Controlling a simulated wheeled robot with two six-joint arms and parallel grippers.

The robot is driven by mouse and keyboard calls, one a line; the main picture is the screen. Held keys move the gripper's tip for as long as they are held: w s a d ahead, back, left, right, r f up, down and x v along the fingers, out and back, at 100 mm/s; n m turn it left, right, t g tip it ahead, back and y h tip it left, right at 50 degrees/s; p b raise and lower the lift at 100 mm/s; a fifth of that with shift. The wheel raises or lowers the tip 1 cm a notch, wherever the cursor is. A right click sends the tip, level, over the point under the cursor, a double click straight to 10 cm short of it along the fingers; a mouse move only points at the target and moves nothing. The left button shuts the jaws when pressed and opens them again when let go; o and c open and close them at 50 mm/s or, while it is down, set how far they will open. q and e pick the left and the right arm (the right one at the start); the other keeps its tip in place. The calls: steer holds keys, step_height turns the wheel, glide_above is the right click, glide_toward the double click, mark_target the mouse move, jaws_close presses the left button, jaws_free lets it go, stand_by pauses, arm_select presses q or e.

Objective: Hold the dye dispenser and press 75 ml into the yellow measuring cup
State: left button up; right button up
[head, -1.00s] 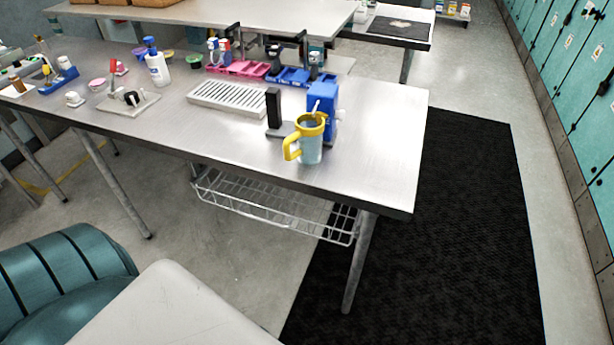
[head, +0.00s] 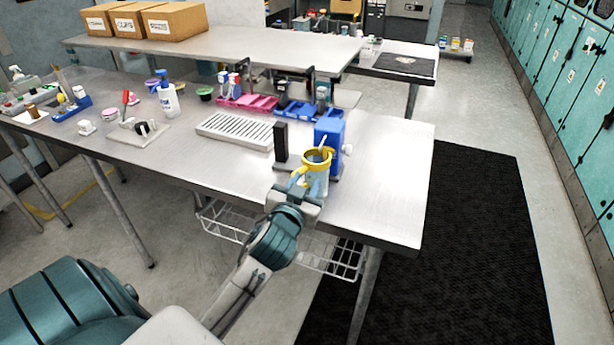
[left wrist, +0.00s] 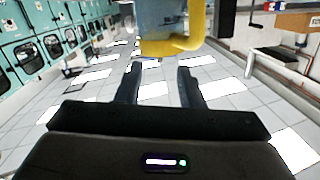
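The yellow measuring cup (head: 316,156) has a yellow rim and handle and a clear, bluish body. It stands upright near the front edge of the steel table, close to a blue upright unit (head: 330,127). A white bottle with a blue pump top (head: 168,101) stands farther left; I cannot tell which of these is the dye dispenser. My left gripper (head: 299,184) is at the cup's handle side. In the left wrist view its fingers (left wrist: 160,75) are apart with nothing seen between them, and the yellow handle (left wrist: 190,44) is just beyond the tips. My right gripper is not in view.
A black post (head: 281,142) stands left of the cup. A white slotted rack (head: 235,131), a pink tray (head: 246,102) and a blue tray (head: 297,108) lie behind and left. A red-handled fixture (head: 137,128) is farther left. The table's right end is clear.

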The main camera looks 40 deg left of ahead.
mark_target(320, 146)
arm_select(q)
steer(key=shift+t, duration=0.5)
steer(key=p+x, duration=0.1)
steer(key=x, duration=0.2)
steer(key=r+p+x, duration=0.1)
steer(key=x, duration=0.2)
steer(key=r+p+x, duration=0.1)
steer(key=x, duration=0.3)
steer(key=shift+w+r, duration=0.1)
steer(key=shift+r, duration=0.15)
steer(key=shift+w+a+f, duration=0.1)
steer(key=shift+w+a, duration=0.1)
steer(key=shift+w, duration=0.5)
steer(key=shift+c, duration=0.2)
jaws_close()
